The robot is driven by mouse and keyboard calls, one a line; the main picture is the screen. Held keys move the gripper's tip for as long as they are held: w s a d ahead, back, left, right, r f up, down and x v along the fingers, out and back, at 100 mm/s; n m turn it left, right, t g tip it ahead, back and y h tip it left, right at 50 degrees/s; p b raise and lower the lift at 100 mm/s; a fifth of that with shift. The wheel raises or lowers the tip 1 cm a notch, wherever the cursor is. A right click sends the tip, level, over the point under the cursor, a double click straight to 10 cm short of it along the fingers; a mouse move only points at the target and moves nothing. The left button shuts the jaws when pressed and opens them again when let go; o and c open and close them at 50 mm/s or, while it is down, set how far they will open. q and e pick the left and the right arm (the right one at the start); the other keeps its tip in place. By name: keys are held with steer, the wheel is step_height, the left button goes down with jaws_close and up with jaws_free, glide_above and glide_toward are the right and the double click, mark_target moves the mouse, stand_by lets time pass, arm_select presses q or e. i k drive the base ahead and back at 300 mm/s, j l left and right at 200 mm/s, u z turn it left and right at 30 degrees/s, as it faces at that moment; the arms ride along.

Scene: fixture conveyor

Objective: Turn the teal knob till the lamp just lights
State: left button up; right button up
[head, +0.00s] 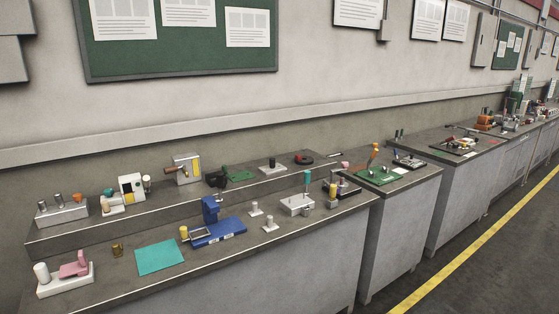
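Neither of my grippers shows in the head view. I cannot tell for certain which item is the teal knob. A small teal-topped part (108,192) sits on a low fixture on the raised shelf at the left. A teal upright piece (307,178) stands on a pale grey block (297,205) near the bench's right end. A white box-shaped device (132,187) stands beside the small teal-topped part. I cannot make out a lamp, or whether one is lit, at this size.
The grey bench (95,285) has a raised back shelf (160,196). A flat teal mat (160,257), a blue fixture (220,230) and a pink-and-white fixture (66,278) are on the lower level. More benches run off right. Floor with a yellow line (470,252) is open.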

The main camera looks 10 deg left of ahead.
mark_target(108, 193)
steer(key=u, duration=1.25)
steer(key=l, duration=0.15)
steer(key=z, duration=0.05)
